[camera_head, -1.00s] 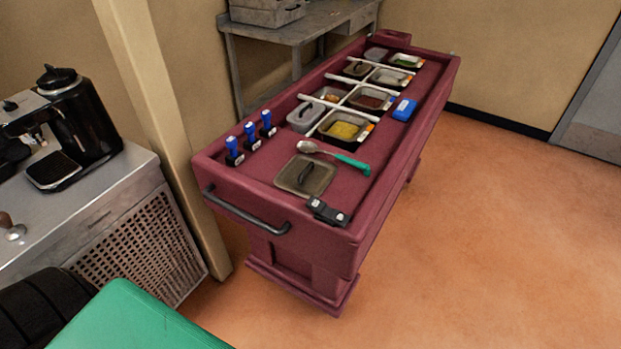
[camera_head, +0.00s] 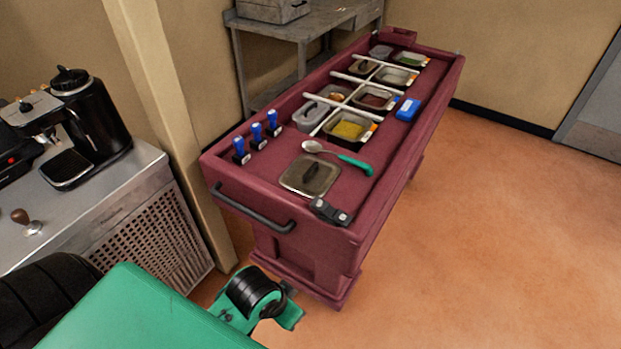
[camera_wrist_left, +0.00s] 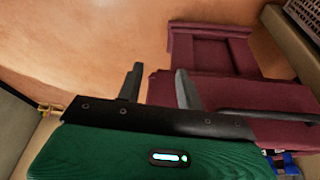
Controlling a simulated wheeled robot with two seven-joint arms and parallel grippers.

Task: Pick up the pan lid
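The pan lid (camera_head: 299,181) is a square, metal-rimmed lid with a dark handle, lying flat on the near end of the maroon cart (camera_head: 250,178). My left gripper (camera_wrist_left: 158,82) is open and empty in the left wrist view, with its two fingers apart in front of the cart's lower end. In the head view only green and black parts of my arm show at the bottom, low in front of the cart and well short of the lid. The lid does not show in the wrist view. My right gripper is not in view.
A spoon with a green handle (camera_head: 355,165) lies just behind the lid. A black device (camera_head: 329,211) sits at its right. Blue-handled stamps (camera_head: 256,136) stand behind left. The cart's handle (camera_head: 250,212) juts out in front. A counter with a coffee machine (camera_head: 92,125) stands left. The floor right is clear.

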